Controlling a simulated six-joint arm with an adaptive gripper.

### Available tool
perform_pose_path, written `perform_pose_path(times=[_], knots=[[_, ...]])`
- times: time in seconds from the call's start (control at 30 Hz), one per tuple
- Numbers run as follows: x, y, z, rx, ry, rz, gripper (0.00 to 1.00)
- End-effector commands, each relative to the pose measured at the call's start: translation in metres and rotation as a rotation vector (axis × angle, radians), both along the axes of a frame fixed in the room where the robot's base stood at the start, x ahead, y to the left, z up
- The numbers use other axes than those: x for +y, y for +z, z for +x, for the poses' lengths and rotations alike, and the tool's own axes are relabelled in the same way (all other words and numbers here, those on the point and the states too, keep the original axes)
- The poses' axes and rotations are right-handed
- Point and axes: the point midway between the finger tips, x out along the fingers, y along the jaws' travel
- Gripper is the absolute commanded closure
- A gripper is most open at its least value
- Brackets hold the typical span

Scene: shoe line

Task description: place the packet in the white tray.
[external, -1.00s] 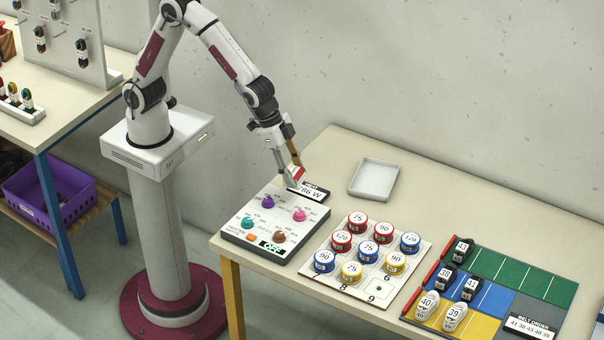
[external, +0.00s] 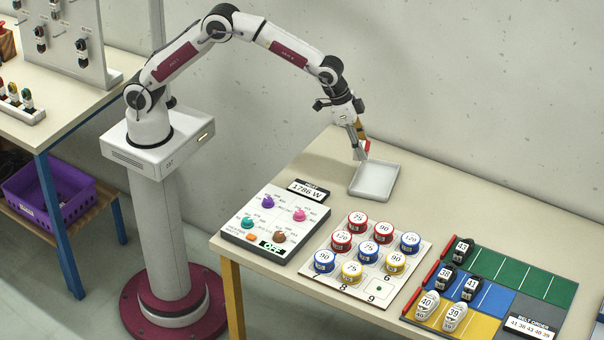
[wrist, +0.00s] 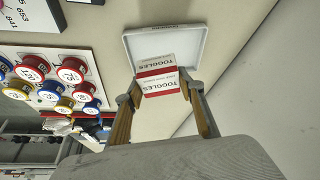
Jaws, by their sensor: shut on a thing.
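The packet is white and red and reads "TOGGLES"; it shows between the fingers in the wrist view (wrist: 160,84). The white tray (external: 377,182) lies flat on the table and looks empty in the external view. In the wrist view the tray (wrist: 192,40) lies beyond the packet, which hides part of it. I cannot tell the exact height of the packet over the tray.
A knob panel (external: 300,222) with a "1786 W" display (external: 308,190) stands left of the tray. A board of numbered round tins (external: 330,278) is in front of it. A coloured shoe board (external: 510,290) lies at the right. Table behind and right of the tray is clear.

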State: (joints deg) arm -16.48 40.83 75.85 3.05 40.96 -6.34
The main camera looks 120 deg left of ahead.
Motion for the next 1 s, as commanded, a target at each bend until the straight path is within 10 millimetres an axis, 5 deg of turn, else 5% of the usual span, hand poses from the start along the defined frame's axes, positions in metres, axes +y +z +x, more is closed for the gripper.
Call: perform_pose_path(times=[0.27, 0.73, 1.0], knots=[[0.029, 0.0, 0.006, -0.002, 0.025, -0.003, 0.85], [0.031, -0.002, 0.006, -0.002, 0.026, -0.004, 0.85], [0.03, -0.031, 0.005, 0.001, 0.026, -0.005, 0.85]])
